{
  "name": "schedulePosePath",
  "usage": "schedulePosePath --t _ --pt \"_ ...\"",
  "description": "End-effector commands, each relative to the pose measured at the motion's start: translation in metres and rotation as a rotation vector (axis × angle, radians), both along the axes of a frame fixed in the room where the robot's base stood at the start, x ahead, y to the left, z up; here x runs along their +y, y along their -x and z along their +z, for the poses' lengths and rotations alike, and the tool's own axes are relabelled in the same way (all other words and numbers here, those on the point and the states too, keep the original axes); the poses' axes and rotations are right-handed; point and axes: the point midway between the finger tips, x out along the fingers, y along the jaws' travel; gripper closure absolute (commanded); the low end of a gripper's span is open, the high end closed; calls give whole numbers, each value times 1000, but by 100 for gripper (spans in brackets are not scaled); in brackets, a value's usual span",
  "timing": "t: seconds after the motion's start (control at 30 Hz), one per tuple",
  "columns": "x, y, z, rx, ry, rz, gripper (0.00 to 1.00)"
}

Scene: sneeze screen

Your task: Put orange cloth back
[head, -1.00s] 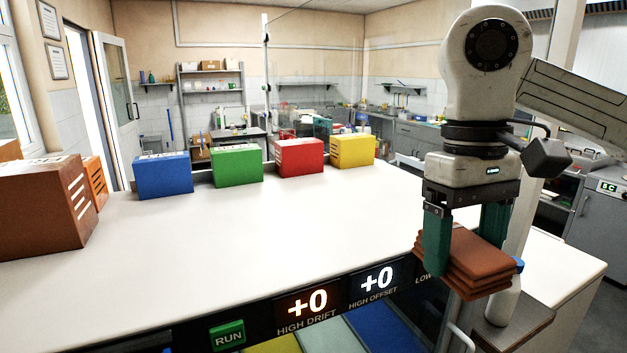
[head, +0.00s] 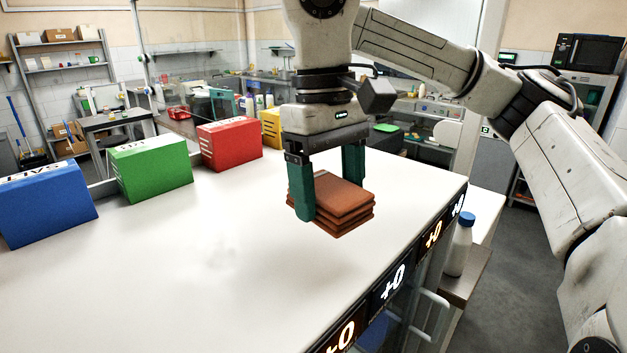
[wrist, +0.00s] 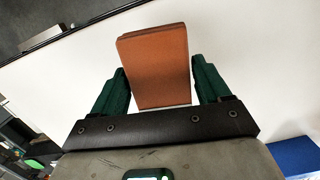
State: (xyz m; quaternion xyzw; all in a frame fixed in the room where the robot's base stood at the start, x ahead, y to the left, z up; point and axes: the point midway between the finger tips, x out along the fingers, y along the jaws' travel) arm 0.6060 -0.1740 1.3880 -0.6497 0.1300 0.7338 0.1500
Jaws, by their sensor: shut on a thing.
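The orange cloth (head: 345,197) is a folded, brownish-orange stack of several layers. My gripper (head: 328,196) points down with its two green fingers on opposite sides of the cloth, shut on it. The cloth is level and over the white counter (head: 230,290), near its right-hand edge in the head view. It looks raised, but the gap below it is hard to judge. In the wrist view the cloth (wrist: 155,65) shows between the green fingers, with white counter around it.
Blue (head: 45,205), green (head: 150,168), red (head: 230,143) and yellow (head: 271,128) boxes line the counter's far side. A white bottle with a blue cap (head: 460,245) stands on a lower ledge beyond the display edge (head: 395,280). The counter's near part is clear.

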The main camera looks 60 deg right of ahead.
Motion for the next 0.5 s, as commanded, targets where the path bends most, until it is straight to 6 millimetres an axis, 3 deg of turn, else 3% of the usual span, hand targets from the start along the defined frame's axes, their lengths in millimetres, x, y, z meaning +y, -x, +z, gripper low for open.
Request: schedulePosePath --t 0.5 --pt "1 2 -8 5 -4 3 48"
